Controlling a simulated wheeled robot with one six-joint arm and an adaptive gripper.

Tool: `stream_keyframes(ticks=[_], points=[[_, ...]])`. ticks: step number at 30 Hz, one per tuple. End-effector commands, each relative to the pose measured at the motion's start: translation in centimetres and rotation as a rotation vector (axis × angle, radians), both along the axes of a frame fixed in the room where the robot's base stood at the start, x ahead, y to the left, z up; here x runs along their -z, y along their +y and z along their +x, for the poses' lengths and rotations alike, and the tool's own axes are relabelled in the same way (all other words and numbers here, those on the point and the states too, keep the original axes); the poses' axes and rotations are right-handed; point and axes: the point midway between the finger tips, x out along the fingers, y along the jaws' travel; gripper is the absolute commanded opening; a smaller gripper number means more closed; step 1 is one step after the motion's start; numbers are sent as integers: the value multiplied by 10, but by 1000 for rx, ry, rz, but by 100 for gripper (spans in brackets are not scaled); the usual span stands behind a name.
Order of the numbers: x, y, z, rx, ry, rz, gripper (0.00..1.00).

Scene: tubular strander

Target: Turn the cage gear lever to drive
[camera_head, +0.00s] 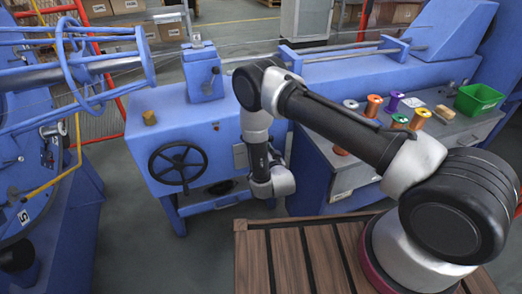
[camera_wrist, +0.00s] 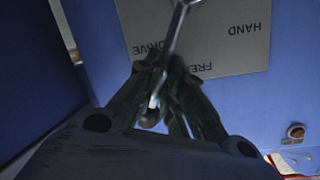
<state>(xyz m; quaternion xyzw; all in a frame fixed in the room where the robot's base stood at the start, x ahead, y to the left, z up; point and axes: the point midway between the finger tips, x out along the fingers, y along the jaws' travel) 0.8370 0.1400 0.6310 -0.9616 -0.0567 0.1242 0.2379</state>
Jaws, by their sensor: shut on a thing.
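The cage gear lever (camera_wrist: 175,32) is a thin metal bar in the wrist view. It runs from the top edge down and slightly left, over a grey plate (camera_wrist: 225,25). The plate reads HAND, FREE and DRIVE, upside down in this view. The lever lies beside the word DRIVE, with FREE to its right. My gripper (camera_wrist: 160,75) is shut around the lever, and the lever's rounded end shows between the fingers. In the head view my wrist is at the front of the blue machine, and the fingers and lever are hidden.
The blue machine housing (camera_head: 160,120) carries a black handwheel (camera_head: 178,163) left of my wrist. A grey bench (camera_head: 455,130) with coloured spools and a green bin (camera_head: 478,99) stands at the right. A round button (camera_wrist: 296,130) is at the wrist view's lower right.

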Motion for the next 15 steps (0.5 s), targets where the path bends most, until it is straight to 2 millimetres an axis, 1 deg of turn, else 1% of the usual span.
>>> stream_keyframes(ticks=[6,15], points=[[4,-7,1,1,24,81,0],[6,-10,2,1,36,119,0]])
